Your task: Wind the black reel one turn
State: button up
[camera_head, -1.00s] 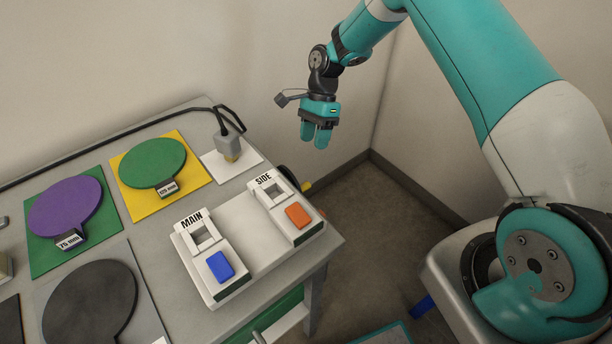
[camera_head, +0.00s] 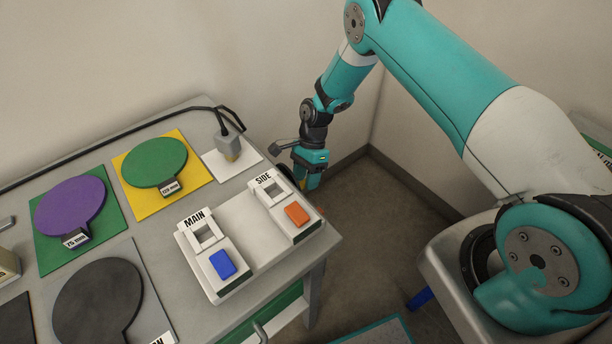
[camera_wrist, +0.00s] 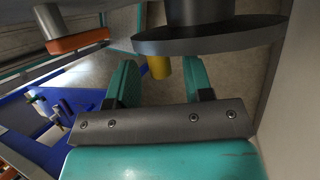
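The black reel (camera_head: 285,171) sits on the far right side of the cart, mostly hidden behind the cart edge and my gripper. In the wrist view a dark disc, seemingly the reel (camera_wrist: 208,38), is seen close up at the top. A yellow handle (camera_wrist: 158,67) hangs below its left part. My gripper (camera_head: 307,182) is beside the reel, pointing down. In the wrist view its two teal fingers (camera_wrist: 157,76) are apart, with the yellow handle showing in the gap. I cannot tell whether they touch it.
The cart top (camera_head: 150,225) carries a white MAIN and SIDE switch panel (camera_head: 240,225), coloured round plates and a grey plug (camera_head: 229,146) with a black cable. An orange-ended part (camera_wrist: 77,43) shows at the wrist view's upper left. Walls close in behind; floor is free right of the cart.

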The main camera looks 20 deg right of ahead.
grip_shut()
jog(key=shift+t, duration=0.3)
jog(key=shift+s+f+t, duration=0.15)
jog(key=shift+f+t, duration=0.05)
jog(key=shift+t, duration=0.3)
jog(key=shift+s+d+f+n+t+y+b, duration=0.15)
jog(key=shift+f+n+t+y+b, duration=0.35)
jog(key=shift+t, duration=0.7)
jog(key=f+t+b, duration=0.1)
jog(key=t+y+b, duration=0.1)
jog(key=t, duration=0.1)
jog(key=shift+f, duration=0.35)
jog(key=t+y+b, duration=0.1)
jog(key=b, duration=0.2)
jog(key=f+n+t+y+b, duration=0.1)
jog(key=t+b, duration=0.3)
jog(key=b, duration=0.1)
jog(key=shift+w+a+f+n+y+b, duration=0.2)
jog(key=shift+w+f+n+y+b, duration=0.1)
jog(key=shift+w+n+y, duration=0.1)
